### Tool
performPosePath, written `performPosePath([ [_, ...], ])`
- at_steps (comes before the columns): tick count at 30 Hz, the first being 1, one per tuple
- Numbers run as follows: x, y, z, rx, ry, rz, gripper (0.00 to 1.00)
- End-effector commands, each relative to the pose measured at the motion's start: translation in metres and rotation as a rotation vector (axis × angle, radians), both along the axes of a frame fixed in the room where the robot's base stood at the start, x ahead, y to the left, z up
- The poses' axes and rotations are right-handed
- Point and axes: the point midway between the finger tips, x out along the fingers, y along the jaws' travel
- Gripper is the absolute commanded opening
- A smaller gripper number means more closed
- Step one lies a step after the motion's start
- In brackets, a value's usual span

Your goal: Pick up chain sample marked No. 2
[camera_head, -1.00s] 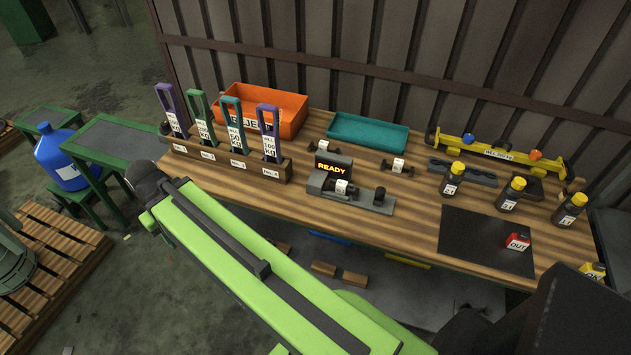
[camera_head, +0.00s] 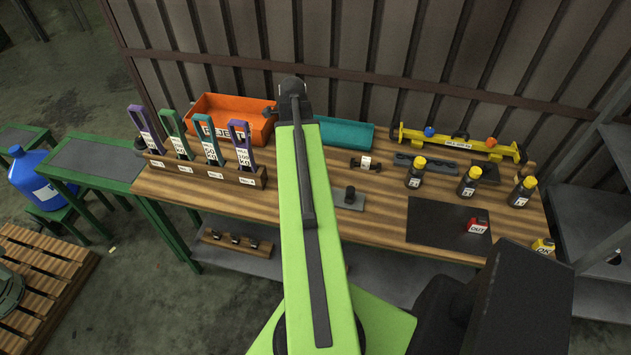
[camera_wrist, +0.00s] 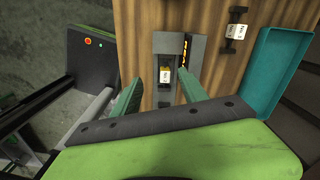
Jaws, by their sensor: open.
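In the wrist view, a chain sample with a white label (camera_wrist: 166,74) sits in the grey tester (camera_wrist: 168,44), beside its lit display (camera_wrist: 185,52). My gripper (camera_wrist: 160,75) is open, its two green fingers either side of that sample in the picture; contact cannot be told. Another labelled chain sample (camera_wrist: 236,31) lies on the wooden table, up and right. It also shows in the head view (camera_head: 365,163). The label numbers are too small to read. In the head view my arm hides my gripper and most of the tester; its dark knob end (camera_head: 350,195) shows.
An orange reject bin (camera_head: 228,112), a teal tray (camera_head: 345,133) and a rack of coloured tags (camera_head: 205,170) stand around the arm. Several yellow-capped bottles (camera_head: 416,173) and a black mat (camera_head: 425,232) are at the right. A rack (camera_head: 235,243) sits below the table.

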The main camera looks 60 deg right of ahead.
Motion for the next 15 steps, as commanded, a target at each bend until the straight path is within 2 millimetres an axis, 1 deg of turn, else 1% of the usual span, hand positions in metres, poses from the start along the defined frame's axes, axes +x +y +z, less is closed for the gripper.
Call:
performPosePath([
  [1,-0.018,-0.017,0.008,0.001,-0.001,-0.106,0.51],
  [3,-0.034,-0.030,0.010,0.001,-0.001,-0.207,0.51],
  [5,-0.040,-0.035,0.010,0.001,-0.001,-0.252,0.51],
  [8,-0.043,-0.037,0.008,0.000,0.000,-0.273,0.51],
  [11,-0.043,-0.037,0.002,0.000,0.000,-0.270,0.51],
  [14,-0.043,-0.037,-0.012,0.000,0.000,-0.269,0.51],
  [15,-0.043,-0.036,-0.020,0.000,0.000,-0.269,0.51],
])
